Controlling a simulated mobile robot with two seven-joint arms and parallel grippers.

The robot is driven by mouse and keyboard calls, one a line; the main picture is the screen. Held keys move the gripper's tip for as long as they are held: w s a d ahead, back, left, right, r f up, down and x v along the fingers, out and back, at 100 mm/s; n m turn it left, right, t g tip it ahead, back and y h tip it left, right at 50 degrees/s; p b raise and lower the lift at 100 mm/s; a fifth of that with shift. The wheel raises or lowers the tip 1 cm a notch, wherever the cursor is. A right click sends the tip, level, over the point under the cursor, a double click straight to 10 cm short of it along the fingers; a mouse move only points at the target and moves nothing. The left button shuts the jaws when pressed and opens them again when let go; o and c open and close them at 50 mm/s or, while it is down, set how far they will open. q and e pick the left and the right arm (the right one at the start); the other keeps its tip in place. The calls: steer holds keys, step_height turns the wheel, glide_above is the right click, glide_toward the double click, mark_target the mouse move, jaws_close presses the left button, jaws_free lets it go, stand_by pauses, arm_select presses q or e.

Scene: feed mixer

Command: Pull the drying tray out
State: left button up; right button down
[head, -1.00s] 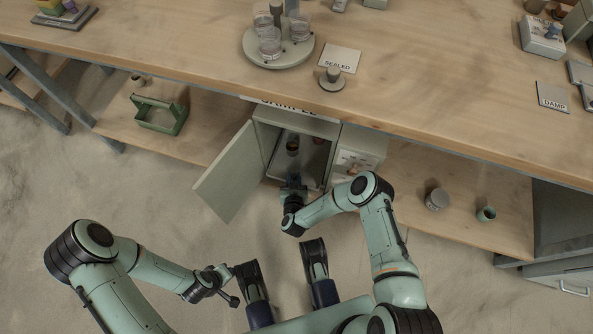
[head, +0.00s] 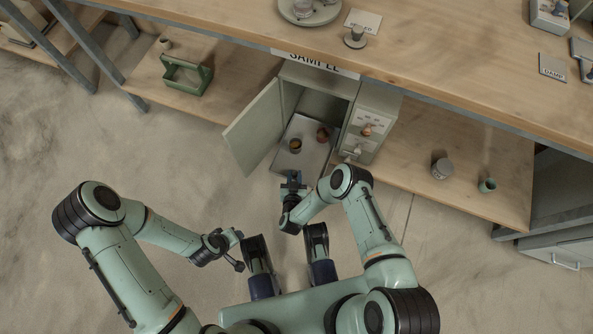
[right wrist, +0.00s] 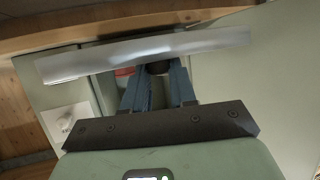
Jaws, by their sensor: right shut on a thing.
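The drying tray (head: 310,159) is a flat, light metal tray in the open cabinet (head: 318,80) under the bench. Its front part sticks out past the cabinet opening, and it carries two small round brownish items (head: 295,146) (head: 322,134). My right gripper (head: 293,182) is at the tray's front edge and shut on it. In the right wrist view the tray's front (right wrist: 150,53) is a pale metal strip across the fingers (right wrist: 158,88), hiding the fingertips. My left gripper (head: 232,241) is low, away from the tray; its jaws are too small to read.
The cabinet door (head: 252,128) stands open on the left. A control box with knobs (head: 369,122) adjoins the cabinet on the right. A green carrier (head: 187,76) and small pots (head: 441,168) sit on the lower shelf. The floor before the cabinet is clear apart from my arms.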

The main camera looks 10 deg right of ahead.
arm_select(q)
steer(key=shift+s, duration=0.15)
arm_select(e)
steer(key=shift+s+a, duration=0.1)
steer(key=shift+s, duration=0.1)
steer(key=c, duration=0.9)
jaws_free()
